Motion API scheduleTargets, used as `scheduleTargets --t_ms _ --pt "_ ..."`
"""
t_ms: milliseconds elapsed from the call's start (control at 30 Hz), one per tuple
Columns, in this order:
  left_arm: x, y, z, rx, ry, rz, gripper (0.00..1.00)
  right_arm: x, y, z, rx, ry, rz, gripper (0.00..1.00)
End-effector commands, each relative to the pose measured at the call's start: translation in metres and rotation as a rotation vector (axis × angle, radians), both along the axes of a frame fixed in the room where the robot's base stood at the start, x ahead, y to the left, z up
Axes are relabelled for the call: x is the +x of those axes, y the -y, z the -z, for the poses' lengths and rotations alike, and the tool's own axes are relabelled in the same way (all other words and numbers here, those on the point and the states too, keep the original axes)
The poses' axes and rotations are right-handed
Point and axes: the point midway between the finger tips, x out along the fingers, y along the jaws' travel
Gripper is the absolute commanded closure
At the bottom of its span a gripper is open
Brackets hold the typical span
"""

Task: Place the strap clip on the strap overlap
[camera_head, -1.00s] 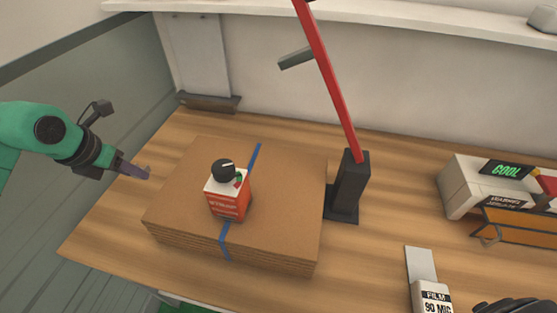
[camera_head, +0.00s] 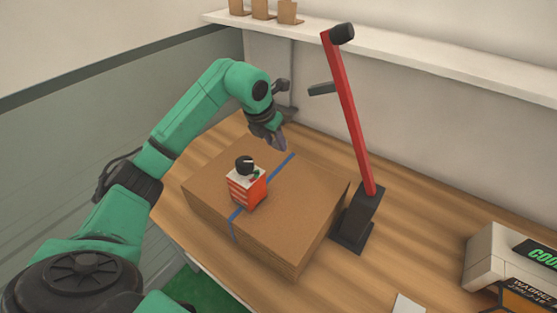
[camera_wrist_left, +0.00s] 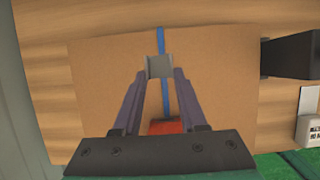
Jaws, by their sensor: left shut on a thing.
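My left gripper (camera_head: 281,145) is above the far part of the cardboard stack (camera_head: 300,208). In the left wrist view it is shut on a small grey strap clip (camera_wrist_left: 160,67), held between the fingertips. The clip lines up with the blue strap (camera_head: 281,169), which runs across the top of the stack and down its near side. I cannot tell whether the clip touches the strap. An orange and white box with a black knob (camera_head: 247,188) sits on the strap, nearer than the gripper. The strap overlap is not clearly visible. My right gripper is out of view.
A black stand with a leaning red lever (camera_head: 352,125) stands right of the stack. A pale machine with a green display (camera_head: 492,262) is at the right. The wooden table (camera_head: 420,235) is bare between them. A wall shelf (camera_head: 400,60) runs along the back.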

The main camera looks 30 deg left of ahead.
Motion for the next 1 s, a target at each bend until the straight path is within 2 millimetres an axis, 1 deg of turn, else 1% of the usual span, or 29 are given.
scheduleTargets --t_ms 33,100,167,300,400,633,733,767,800,833,1000 --pt "-0.001 0.000 0.013 -0.001 -0.007 0.000 1.00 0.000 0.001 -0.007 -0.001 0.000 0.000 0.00" --pt "-0.001 0.001 0.028 -0.001 -0.004 0.001 1.00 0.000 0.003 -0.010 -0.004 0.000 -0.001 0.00" --pt "0.000 0.001 0.038 -0.002 -0.002 0.001 1.00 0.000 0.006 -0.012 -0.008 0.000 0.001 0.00" --pt "-0.001 0.001 0.063 -0.002 -0.003 0.001 1.00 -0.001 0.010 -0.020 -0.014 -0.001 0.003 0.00" --pt "0.000 0.001 0.077 -0.001 0.001 0.000 1.00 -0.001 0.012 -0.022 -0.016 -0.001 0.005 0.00" --pt "0.000 0.001 0.080 0.000 0.003 0.001 1.00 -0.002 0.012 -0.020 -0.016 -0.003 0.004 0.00" --pt "0.000 0.000 0.084 0.000 0.002 0.001 1.00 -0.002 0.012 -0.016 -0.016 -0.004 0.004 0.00" --pt "0.000 0.001 0.083 0.000 0.002 0.001 0.51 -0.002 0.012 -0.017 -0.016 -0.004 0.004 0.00" --pt "0.000 0.001 0.082 0.000 0.002 0.001 0.36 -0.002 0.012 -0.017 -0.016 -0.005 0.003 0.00" --pt "0.000 0.001 0.082 0.000 0.002 0.001 0.29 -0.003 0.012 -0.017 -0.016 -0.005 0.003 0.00" --pt "0.000 0.001 0.082 0.000 0.002 0.001 0.29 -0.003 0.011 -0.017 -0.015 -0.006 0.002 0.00"
